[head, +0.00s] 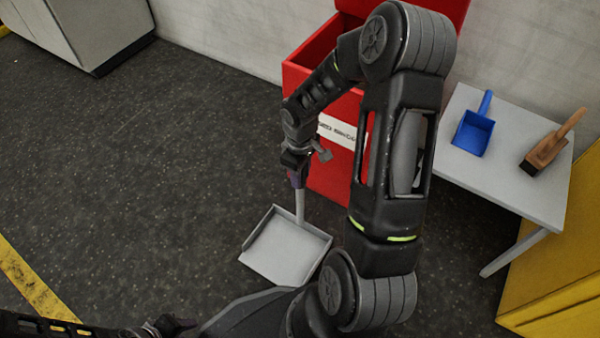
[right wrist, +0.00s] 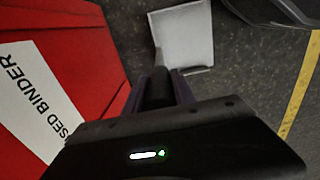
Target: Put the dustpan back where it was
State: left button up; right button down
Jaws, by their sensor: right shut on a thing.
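A grey dustpan (head: 285,248) hangs below my right gripper (head: 297,178), its pan low over the dark floor; I cannot tell whether it touches the floor. The gripper is shut on the upper end of its handle. In the right wrist view the pan (right wrist: 184,38) shows beyond the fingers of the right gripper (right wrist: 158,90), with the handle between them. My left gripper (head: 172,324) is at the bottom edge of the head view, far from the dustpan; its jaws are too unclear to read.
A red bin (head: 330,183) with its lid up stands right behind the dustpan. A white table (head: 505,190) at right bears a blue dustpan (head: 474,131) and a wooden brush (head: 548,147). A yellow cabinet (head: 560,245) stands right of it. The floor at left is clear.

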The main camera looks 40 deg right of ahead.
jog(key=shift+w+r, duration=0.1)
jog(key=shift+f+b, duration=0.85)
jog(key=shift+f, duration=1)
jog(key=shift+f, duration=0.15)
jog(key=c, duration=1)
grip_release()
jog(key=shift+c, duration=0.2)
